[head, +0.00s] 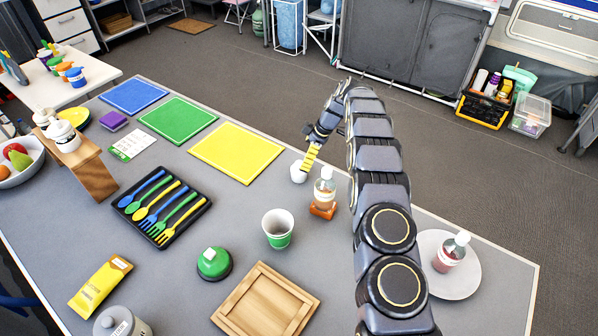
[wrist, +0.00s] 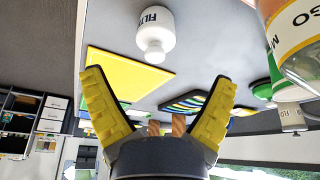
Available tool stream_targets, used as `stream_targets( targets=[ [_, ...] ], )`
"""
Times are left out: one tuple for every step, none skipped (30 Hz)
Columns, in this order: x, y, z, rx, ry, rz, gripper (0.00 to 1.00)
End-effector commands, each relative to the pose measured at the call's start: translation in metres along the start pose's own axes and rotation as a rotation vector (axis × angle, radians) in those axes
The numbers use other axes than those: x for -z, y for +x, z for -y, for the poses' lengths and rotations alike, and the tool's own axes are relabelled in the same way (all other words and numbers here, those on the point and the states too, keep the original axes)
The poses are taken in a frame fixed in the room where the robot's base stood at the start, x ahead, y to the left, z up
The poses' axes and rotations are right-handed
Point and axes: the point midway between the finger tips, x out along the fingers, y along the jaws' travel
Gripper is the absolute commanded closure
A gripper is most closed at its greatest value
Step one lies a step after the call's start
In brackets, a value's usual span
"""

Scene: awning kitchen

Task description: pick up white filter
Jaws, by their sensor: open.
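The white filter (head: 298,173) is a small white piece standing on the grey table, just in front of the yellow mat. In the wrist view the white filter (wrist: 154,32) shows large, with dark letters reading "FILT" on its side and a narrower end towards me. My gripper (head: 311,156) is beside and above it in the head view, partly overlapping it in the picture. In the wrist view my gripper (wrist: 158,85) has its yellow-padded fingers spread wide, with nothing between them. The filter lies beyond the fingertips, roughly centred; I see no contact.
A labelled bottle with orange contents (head: 323,190) stands close to the filter's right; it also fills the wrist view's upper right (wrist: 297,40). A green-and-white cup (head: 278,229) stands nearer. The yellow mat (head: 237,153) lies flat behind-left. A cutlery tray (head: 161,208) is further left.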

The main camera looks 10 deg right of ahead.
Motion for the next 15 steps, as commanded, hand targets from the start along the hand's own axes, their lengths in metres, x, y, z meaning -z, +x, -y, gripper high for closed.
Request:
stream_targets(
  targets=[
    [-0.001, 0.004, -0.001, -0.001, -0.005, -0.001, 0.13],
    [-0.001, 0.006, -0.001, -0.001, -0.006, -0.001, 0.13],
    [-0.001, 0.010, -0.001, -0.001, -0.007, -0.001, 0.13],
    [-0.001, 0.013, -0.001, -0.001, -0.008, -0.001, 0.13],
    [-0.001, 0.017, -0.001, -0.001, -0.008, -0.001, 0.13],
    [-0.001, 0.021, -0.001, 0.000, -0.008, -0.001, 0.13],
    [-0.001, 0.024, -0.001, 0.001, -0.007, -0.001, 0.13],
    [-0.001, 0.027, -0.001, 0.001, -0.007, 0.000, 0.13],
    [-0.002, 0.029, -0.001, 0.001, -0.006, 0.000, 0.13],
    [-0.002, 0.031, -0.001, 0.001, -0.006, 0.000, 0.13],
    [-0.003, 0.033, -0.001, 0.002, -0.006, 0.000, 0.13],
    [-0.004, 0.036, -0.002, 0.002, -0.005, 0.000, 0.13],
    [-0.004, 0.039, -0.002, 0.002, -0.005, 0.000, 0.13],
    [-0.005, 0.042, -0.002, 0.002, -0.005, 0.000, 0.13],
    [-0.006, 0.046, -0.004, 0.000, -0.005, 0.000, 0.13]
  ],
)
